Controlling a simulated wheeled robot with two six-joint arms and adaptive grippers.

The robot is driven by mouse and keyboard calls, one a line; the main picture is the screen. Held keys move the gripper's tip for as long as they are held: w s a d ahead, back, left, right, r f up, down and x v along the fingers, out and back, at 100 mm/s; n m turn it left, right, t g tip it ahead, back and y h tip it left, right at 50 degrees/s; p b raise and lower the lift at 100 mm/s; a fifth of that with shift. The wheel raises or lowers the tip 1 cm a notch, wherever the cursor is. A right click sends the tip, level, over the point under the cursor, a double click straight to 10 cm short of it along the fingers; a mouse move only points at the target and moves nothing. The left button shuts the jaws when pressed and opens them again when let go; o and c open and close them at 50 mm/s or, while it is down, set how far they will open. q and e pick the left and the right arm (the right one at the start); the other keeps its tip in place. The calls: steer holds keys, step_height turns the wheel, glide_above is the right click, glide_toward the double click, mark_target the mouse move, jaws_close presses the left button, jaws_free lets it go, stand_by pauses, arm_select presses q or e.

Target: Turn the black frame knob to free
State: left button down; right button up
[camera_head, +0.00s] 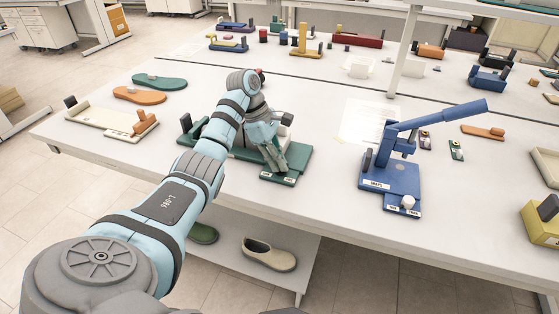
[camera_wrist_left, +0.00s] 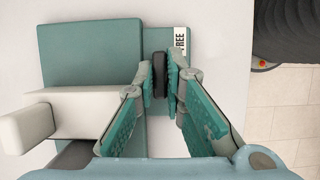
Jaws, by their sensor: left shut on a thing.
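The black knob (camera_wrist_left: 159,76) stands on edge on the green frame, seen in the left wrist view. My left gripper (camera_wrist_left: 160,78) is shut on it, one finger on each side. A white label reading "FREE" (camera_wrist_left: 181,40) lies just right of the fingers, partly covered. The green frame (camera_wrist_left: 85,45) fills the left of that view. In the head view the frame (camera_head: 299,155) stands on the table under my left gripper (camera_head: 277,170), which points down at its front edge. The knob is hidden there. My right gripper is not in view.
A blue press-like device (camera_head: 388,175) with a raised lever stands to the right. A cream fixture (camera_head: 105,122) and green and orange soles (camera_head: 140,95) lie to the left. White table (camera_head: 330,205) is bare between the green and blue devices. A shoe (camera_head: 268,254) sits on the shelf below.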

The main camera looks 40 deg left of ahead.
arm_select(q)
steer(key=c, duration=1.7)
jaws_free()
steer(key=shift+o, duration=0.2)
